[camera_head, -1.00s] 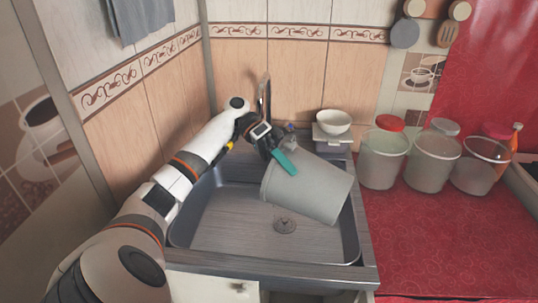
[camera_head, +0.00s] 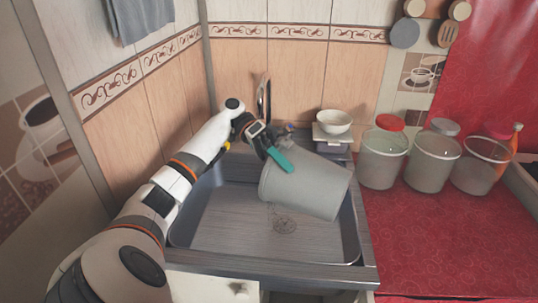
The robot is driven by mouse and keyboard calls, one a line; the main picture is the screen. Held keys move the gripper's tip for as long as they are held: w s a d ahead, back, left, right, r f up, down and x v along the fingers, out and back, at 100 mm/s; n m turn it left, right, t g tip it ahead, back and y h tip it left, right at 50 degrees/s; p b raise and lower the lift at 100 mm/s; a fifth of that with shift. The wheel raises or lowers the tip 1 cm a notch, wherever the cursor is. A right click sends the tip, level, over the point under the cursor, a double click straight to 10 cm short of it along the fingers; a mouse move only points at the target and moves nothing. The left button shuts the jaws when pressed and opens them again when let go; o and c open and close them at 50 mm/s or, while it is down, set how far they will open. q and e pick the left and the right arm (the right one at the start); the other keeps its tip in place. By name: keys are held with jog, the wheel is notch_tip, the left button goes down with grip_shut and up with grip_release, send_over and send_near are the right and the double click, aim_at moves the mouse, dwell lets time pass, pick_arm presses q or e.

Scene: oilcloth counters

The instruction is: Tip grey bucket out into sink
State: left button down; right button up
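The grey bucket (camera_head: 308,186) is tilted over the right part of the metal sink (camera_head: 225,225). My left gripper (camera_head: 280,157) is at the bucket's upper left edge, with a teal finger lying against the bucket's outside. It appears shut on the bucket's rim or wall; the other finger is hidden. The sink floor shows a round drain (camera_head: 285,226), and its surface there looks slightly different. My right gripper is out of view.
Several clear jars, one a red-lidded jar (camera_head: 383,155), stand on the red counter (camera_head: 430,235) right of the sink. A white bowl (camera_head: 333,121) sits on a scale behind the bucket. The faucet (camera_head: 264,98) stands at the back wall.

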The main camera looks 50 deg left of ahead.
pick_arm(q)
jog(key=shift+s+a+r, duration=0.1)
jog(key=shift+a+r, duration=0.1)
jog(key=shift+a, duration=0.15)
dwell(0.7)
jog(key=shift+s+a+r+m+h+b, duration=0.15)
jog(key=shift+s+a+h+b, duration=0.1)
jog(key=shift+a+h, duration=0.35)
jog(key=shift+s+a+r+m+h+b, duration=0.1)
jog(key=shift+s+a+m+h+b, duration=0.1)
jog(key=shift+a+h, duration=0.4)
dwell(1.6)
jog(key=shift+s+a+t+h+b, duration=0.15)
jog(key=shift+a+t+h+b, duration=0.2)
jog(key=shift+a+b, duration=0.25)
jog(key=shift+s+a+h+b, duration=0.1)
jog(key=shift+a+h+b, duration=0.3)
jog(key=shift+b, duration=0.15)
jog(key=shift+s+a, duration=0.1)
jog(key=shift+a, duration=0.1)
dwell(2.2)
